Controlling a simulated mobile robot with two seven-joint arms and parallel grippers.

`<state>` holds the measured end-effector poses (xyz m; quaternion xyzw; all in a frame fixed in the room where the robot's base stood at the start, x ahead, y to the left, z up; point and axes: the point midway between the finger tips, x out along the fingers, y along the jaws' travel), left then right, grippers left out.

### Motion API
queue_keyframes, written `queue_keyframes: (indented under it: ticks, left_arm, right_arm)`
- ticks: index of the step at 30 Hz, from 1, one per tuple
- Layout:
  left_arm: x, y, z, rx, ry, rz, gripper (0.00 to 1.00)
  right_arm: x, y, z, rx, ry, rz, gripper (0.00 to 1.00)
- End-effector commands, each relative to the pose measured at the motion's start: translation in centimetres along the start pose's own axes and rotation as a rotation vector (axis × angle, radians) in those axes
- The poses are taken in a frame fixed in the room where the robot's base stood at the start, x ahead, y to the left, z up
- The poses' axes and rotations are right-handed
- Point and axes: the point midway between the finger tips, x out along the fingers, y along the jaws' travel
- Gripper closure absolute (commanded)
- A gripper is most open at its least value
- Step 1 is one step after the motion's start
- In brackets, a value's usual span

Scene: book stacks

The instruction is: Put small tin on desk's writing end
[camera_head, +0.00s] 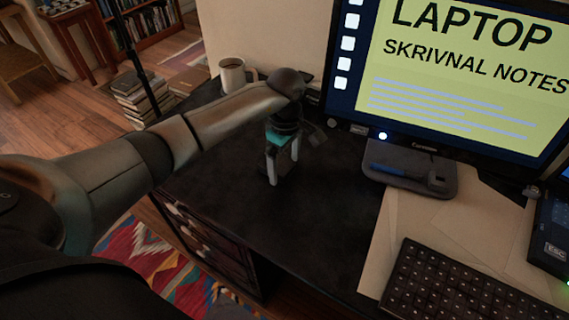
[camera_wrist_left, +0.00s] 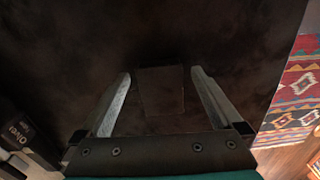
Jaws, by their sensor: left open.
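My left gripper (camera_head: 282,172) is open and points down over the dark desk (camera_head: 225,170), left of the monitor. In the left wrist view its two pale fingers (camera_wrist_left: 162,98) stand apart, with a small dark square thing (camera_wrist_left: 162,90), likely the small tin, between them. There is a gap on either side of it, and it is nearly as dark as the desk top, so its height is hard to tell. In the head view it is mostly hidden by the fingers. My right gripper is not in view.
A mug (camera_head: 232,74) stands at the back left. The monitor (camera_head: 450,75), its grey base (camera_head: 410,170), papers (camera_head: 455,235) and a keyboard (camera_head: 470,290) fill the right. The desk's front middle is bare. Books (camera_head: 140,98) are stacked on the floor.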

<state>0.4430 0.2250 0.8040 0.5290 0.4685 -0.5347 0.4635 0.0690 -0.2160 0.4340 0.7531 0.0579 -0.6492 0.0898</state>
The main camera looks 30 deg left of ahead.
Motion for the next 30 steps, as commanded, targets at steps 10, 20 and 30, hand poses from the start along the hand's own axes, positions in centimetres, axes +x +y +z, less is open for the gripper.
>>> queue_keyframes:
  ticks: [10,20,30]
  left_arm:
    - [-7.9,0.1,-0.1,0.0,0.003,0.005,0.0]
    - [-11.1,0.0,-0.1,0.0,0.002,0.0,0.0]
    - [-11.2,0.0,0.0,-0.001,0.001,0.0,0.0]
  right_arm:
    - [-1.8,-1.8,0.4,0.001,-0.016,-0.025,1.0]
    - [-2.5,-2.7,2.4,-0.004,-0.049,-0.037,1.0]
    - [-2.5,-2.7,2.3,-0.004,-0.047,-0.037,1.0]
